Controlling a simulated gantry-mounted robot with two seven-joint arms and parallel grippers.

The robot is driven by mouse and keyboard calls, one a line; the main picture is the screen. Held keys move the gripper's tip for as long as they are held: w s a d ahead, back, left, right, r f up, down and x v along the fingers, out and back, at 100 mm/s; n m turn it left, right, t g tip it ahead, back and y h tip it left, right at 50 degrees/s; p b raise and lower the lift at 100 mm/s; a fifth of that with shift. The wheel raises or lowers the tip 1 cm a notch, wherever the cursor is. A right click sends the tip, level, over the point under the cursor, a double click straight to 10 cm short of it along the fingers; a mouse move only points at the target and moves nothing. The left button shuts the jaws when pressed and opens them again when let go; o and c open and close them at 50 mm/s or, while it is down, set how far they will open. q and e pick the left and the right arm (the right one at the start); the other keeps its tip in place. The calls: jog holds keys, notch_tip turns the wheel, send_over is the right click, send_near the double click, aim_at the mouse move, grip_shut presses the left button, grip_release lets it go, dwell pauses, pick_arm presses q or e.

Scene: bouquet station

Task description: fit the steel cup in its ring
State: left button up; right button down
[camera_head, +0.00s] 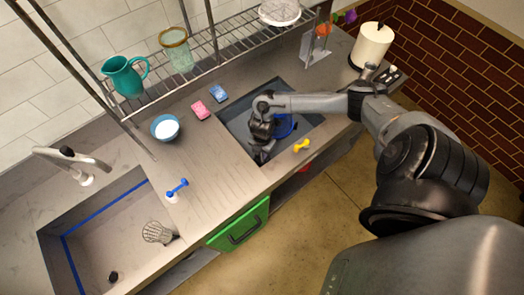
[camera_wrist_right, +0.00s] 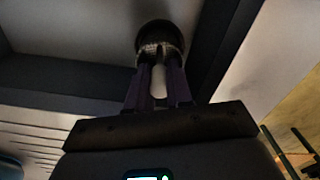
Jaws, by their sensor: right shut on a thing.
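My right gripper (camera_head: 261,153) reaches down into the dark square recess (camera_head: 232,112) in the counter. In the right wrist view its two fingers (camera_wrist_right: 158,80) are closed on a round, dark-rimmed thing (camera_wrist_right: 161,34), which seems to be the steel cup. The head view does not show the cup clearly; the gripper covers it. My left gripper is not in view.
The sink (camera_head: 110,235) is at left, and a wire shelf (camera_head: 205,48) runs behind.

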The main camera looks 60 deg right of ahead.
jog(key=shift+f, duration=0.15)
jog(key=c, duration=0.9)
grip_release()
jog(key=shift+c, duration=0.2)
jog(key=shift+r, duration=0.65)
notch_tip(320, 180, up, 8)
jog(key=shift+f+p, duration=0.1)
jog(key=shift+p, duration=0.55)
jog(key=shift+r, duration=0.85)
